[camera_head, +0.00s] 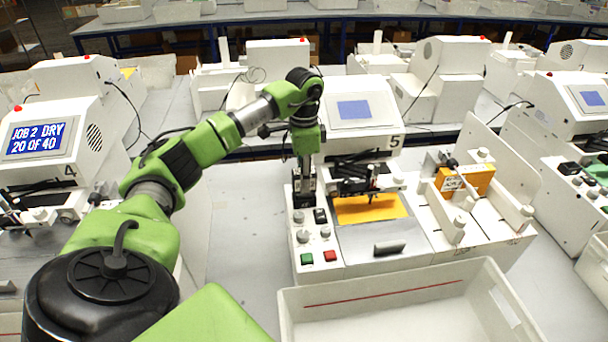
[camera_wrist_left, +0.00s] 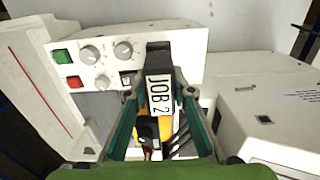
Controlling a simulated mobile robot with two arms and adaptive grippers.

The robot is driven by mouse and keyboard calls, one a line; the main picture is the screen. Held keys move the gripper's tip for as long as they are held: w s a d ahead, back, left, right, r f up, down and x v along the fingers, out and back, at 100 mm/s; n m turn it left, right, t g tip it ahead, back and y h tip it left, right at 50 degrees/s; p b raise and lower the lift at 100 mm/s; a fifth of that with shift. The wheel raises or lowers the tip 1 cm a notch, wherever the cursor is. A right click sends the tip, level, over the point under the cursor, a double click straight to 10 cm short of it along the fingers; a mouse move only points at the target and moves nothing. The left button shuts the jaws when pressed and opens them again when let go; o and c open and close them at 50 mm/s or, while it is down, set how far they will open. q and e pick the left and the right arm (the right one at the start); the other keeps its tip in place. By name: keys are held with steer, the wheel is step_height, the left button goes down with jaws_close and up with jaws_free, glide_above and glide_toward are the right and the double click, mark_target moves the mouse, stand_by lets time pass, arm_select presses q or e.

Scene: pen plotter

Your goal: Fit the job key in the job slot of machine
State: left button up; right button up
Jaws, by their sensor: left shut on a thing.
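The job key (camera_wrist_left: 158,62) is a black piece with a white label reading JOB 2, in the left wrist view. My left gripper (camera_wrist_left: 159,94) is shut on it, with a finger on each side of the label. In the head view my left gripper (camera_head: 305,190) points down over the back of the control panel (camera_head: 313,246) of machine 5 (camera_head: 362,110). The panel carries knobs, a black switch, a green button and a red button. The job slot cannot be made out, and I cannot tell whether the key touches the panel. My right gripper is not in view.
An orange sheet (camera_head: 370,208) lies on the bed beside the panel. A yellow block (camera_head: 465,182) sits in a white holder to the right. A white bin (camera_head: 400,300) stands in front. Machine 4 (camera_head: 60,135) at left shows JOB 2 DRY 20 OF 40.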

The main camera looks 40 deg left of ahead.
arm_select(q)
steer(key=shift+f+b, duration=0.45)
steer(key=shift+f, duration=0.7)
steer(key=o, duration=1.1)
steer(key=shift+r, duration=0.1)
step_height(320, 180, up, 12)
steer(key=shift+f, duration=0.1)
steer(key=shift+f, duration=0.1)
